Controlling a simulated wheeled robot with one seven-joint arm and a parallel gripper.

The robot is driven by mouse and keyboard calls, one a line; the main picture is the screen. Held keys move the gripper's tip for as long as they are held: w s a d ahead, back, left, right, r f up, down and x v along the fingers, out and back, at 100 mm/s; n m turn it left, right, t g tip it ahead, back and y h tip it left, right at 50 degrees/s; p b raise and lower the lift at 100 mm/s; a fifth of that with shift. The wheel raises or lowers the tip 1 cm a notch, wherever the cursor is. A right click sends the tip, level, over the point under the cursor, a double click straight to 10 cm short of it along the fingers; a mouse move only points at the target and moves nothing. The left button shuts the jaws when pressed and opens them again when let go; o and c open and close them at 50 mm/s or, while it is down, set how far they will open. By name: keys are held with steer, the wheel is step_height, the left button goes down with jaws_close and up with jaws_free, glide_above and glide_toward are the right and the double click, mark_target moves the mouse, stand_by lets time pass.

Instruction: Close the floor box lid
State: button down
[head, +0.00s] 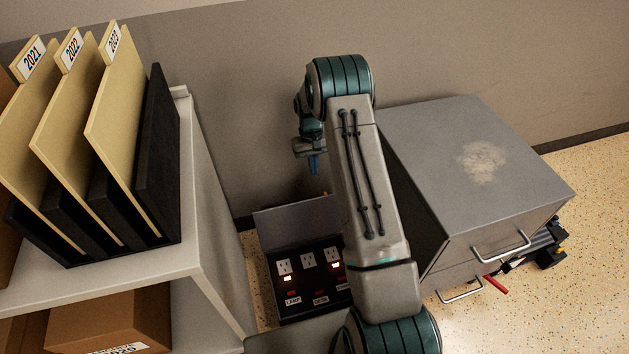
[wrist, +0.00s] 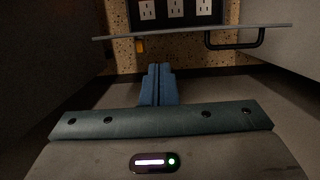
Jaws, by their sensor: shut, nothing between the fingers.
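The floor box (head: 306,262) is set in the floor between the shelf and the cabinet. Its black panel holds outlets, two small lit switches and labels; my arm covers part of its right side. Its grey lid (head: 290,224) stands raised at the box's wall side. In the wrist view the lid (wrist: 185,33) appears nearly edge-on, with a black handle (wrist: 236,42) and a small orange part (wrist: 140,45) on its near side. My gripper (head: 314,170) is above and behind the lid, toward the wall. Its blue fingers (wrist: 158,70) are shut, empty and apart from the lid.
A shelf unit (head: 215,262) with folders stands close on the left. A grey metal cabinet (head: 440,135) with drawer handles stands on the right. The wall (head: 235,120) is behind. Room around the box is narrow; open floor (head: 590,185) lies beyond the cabinet.

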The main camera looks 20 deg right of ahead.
steer(key=b+x, duration=0.2)
steer(key=x, duration=0.7)
steer(key=shift+b, duration=0.3)
steer(key=shift+s, duration=0.1)
